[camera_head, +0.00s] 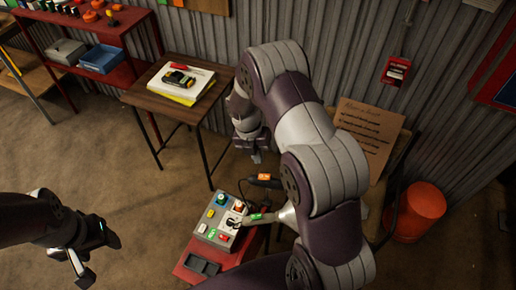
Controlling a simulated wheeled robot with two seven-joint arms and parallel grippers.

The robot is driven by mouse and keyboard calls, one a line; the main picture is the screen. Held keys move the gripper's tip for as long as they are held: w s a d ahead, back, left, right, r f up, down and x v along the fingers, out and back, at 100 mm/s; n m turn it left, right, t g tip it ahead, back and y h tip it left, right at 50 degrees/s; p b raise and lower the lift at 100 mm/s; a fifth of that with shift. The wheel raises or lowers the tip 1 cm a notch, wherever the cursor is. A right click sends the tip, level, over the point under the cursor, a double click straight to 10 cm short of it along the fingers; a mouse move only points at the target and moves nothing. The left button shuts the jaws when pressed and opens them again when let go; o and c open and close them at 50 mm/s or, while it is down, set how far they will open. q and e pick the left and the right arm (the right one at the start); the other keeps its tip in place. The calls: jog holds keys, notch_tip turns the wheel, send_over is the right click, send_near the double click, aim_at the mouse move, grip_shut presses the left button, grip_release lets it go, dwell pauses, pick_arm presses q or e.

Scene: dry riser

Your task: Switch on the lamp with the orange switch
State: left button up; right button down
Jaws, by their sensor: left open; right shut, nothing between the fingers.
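A light grey panel box (206,233) with several coloured controls sits on a red stand (185,268) below the centre. An orange-topped control (239,206) shows near the box's right upper corner. A dark piece with an orange mark (264,177) lies just beyond the box, and a green-marked piece (257,217) is at its right side. I cannot tell which of these is the lamp. My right gripper (256,156) is shut and empty, pointing down above and beyond the box, apart from it. My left gripper (82,268) is open and empty at lower left, far from the box.
A small wooden table (150,96) with papers and a yellow-black device stands behind. A red shelf (118,28) is at upper left. An orange bin (418,210) and a written board (369,130) are at right. My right arm hides much of the middle. Floor at left is clear.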

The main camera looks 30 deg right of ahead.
aim_at(267, 177)
jog(key=f, duration=0.2)
jog(key=s+d+f+p, duration=0.1)
jog(key=f, duration=0.2)
jog(key=d+f, duration=0.1)
jog(key=f, duration=0.1)
jog(key=shift+s+f+p, duration=0.15)
jog(key=shift+f+p, duration=0.1)
jog(key=shift+p, duration=0.1)
jog(key=shift+a+f, duration=0.1)
jog(key=shift+f, duration=0.4)
pick_arm(q)
jog(key=shift+s+d+r, duration=0.1)
jog(key=shift+d+r, duration=0.1)
jog(key=shift+r, duration=0.45)
jog(key=shift+s+d+r, duration=0.1)
jog(key=shift+d+r, duration=0.1)
jog(key=shift+r, duration=0.4)
jog(key=shift+d, duration=0.1)
pick_arm(e)
jog(key=shift+d+f, duration=0.1)
jog(key=shift+d, duration=0.1)
